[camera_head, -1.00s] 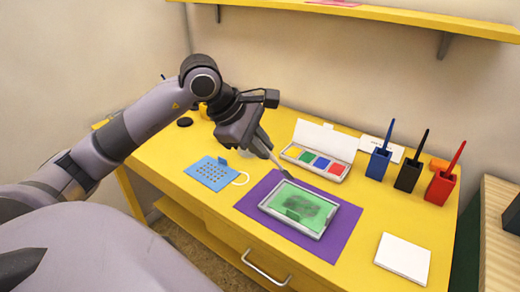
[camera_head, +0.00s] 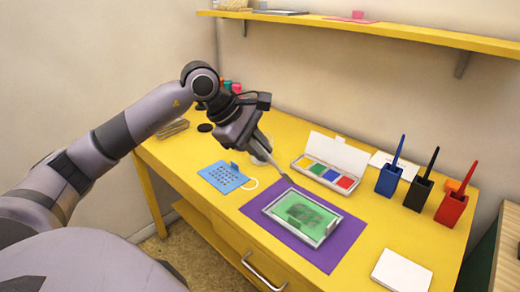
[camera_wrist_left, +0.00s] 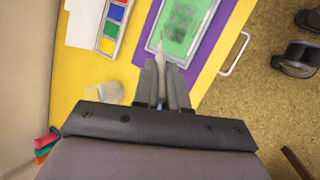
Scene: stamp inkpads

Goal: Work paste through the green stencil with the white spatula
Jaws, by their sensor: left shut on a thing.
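The green stencil (camera_head: 325,228) lies in a pale-framed tray (camera_head: 318,240) on a purple mat (camera_head: 334,252). A dark patch shows near its middle. It also shows in the left wrist view (camera_wrist_left: 176,44). My left gripper (camera_head: 263,154) is shut on the white spatula (camera_head: 281,174), above the table at the mat's far left corner. The spatula's tip points down toward the stencil tray's far corner. In the left wrist view, the spatula (camera_wrist_left: 161,62) comes out between the fingers (camera_wrist_left: 163,84); whether its tip touches anything cannot be told. My right gripper is not in view.
An open inkpad box (camera_head: 326,176) stands behind the mat, with a blue perforated card (camera_head: 222,177) to the left. A whitish jar (camera_wrist_left: 104,93) is beside the gripper. Blue (camera_head: 388,181), black (camera_head: 418,195) and red (camera_head: 451,209) holders stand right. A white block (camera_head: 401,271) lies front right.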

